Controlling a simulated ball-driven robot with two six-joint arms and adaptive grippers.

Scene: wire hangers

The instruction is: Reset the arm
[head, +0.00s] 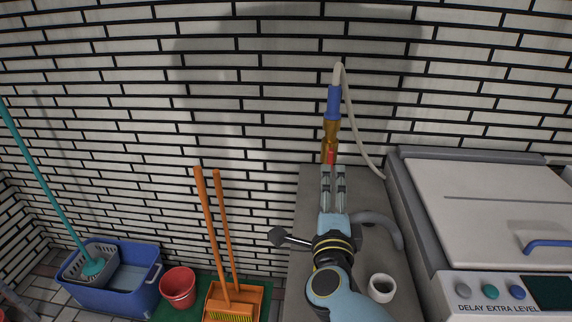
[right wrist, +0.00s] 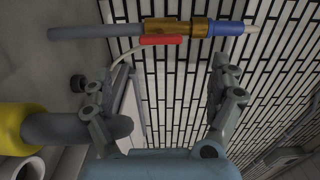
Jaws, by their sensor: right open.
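My right gripper (head: 333,172) reaches up over the grey counter (head: 310,200) in the head view, its two fingers parallel and apart. In the right wrist view, the fingers of this gripper (right wrist: 163,75) are spread with nothing held between them. Beyond the fingertips is a tap with a brass body (head: 330,135), a blue sleeve (head: 334,102) and a red lever (head: 331,157). It also shows across the top of the right wrist view (right wrist: 180,27), apart from the fingers. My left gripper is not in view.
A white cup (head: 381,288) stands on the counter near a grey curved pipe (head: 385,224). A white washing machine (head: 490,210) is at the right. On the floor at left are a blue mop bucket (head: 125,290), a red bucket (head: 178,286) and an orange dustpan set (head: 235,300).

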